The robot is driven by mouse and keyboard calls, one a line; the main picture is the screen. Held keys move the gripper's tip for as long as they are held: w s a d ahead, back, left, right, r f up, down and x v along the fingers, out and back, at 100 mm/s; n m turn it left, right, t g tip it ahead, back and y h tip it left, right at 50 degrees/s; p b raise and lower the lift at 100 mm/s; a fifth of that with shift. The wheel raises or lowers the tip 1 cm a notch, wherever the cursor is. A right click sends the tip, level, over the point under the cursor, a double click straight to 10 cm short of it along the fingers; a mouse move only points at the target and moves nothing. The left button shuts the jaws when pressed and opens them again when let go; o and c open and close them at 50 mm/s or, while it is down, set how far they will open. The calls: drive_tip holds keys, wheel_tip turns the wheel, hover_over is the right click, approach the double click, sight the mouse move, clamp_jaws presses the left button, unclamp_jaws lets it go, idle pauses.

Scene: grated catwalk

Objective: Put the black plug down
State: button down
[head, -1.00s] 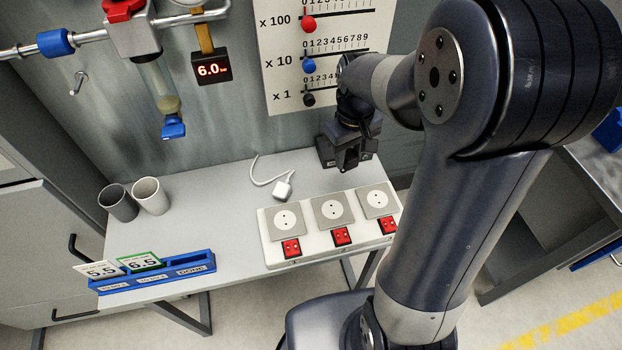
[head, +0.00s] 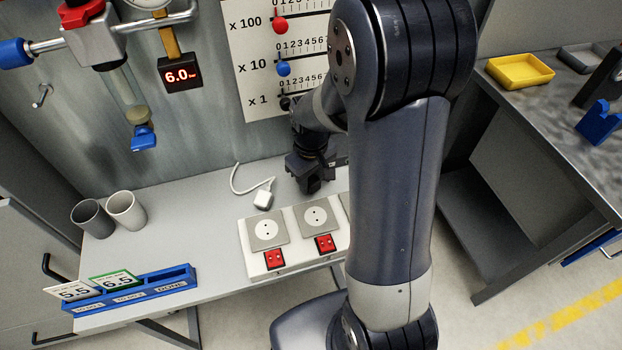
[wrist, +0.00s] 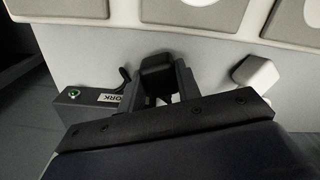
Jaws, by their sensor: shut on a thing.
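My gripper (head: 312,190) is low over the grey table, behind the white socket strip (head: 257,270). In the wrist view my gripper (wrist: 158,92) is shut on the black plug (wrist: 156,70). The plug's dark body shows between the fingers, with a bit of black cord (wrist: 123,80) to its left. In the head view I cannot tell the plug apart from the dark gripper. Whether the plug touches the table is unclear.
A white plug (head: 263,197) with a white cord lies left of my gripper. A dark box marked WORK with a green light (wrist: 73,93) is close beside it. Two cups (head: 125,209) and a blue card rack (head: 150,285) stand farther left.

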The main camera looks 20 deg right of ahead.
sight(311, 179)
drive_tip(key=shift+f, duration=0.2)
drive_tip(key=shift+f+b, duration=0.5)
drive_tip(key=shift+f, duration=0.05)
drive_tip(key=c, duration=1)
unclamp_jaws()
drive_tip(key=shift+r, duration=0.1)
wheel_tip(311, 179, up, 13)
drive_tip(key=shift+r+p, duration=0.1)
drive_tip(key=shift+p, duration=0.8)
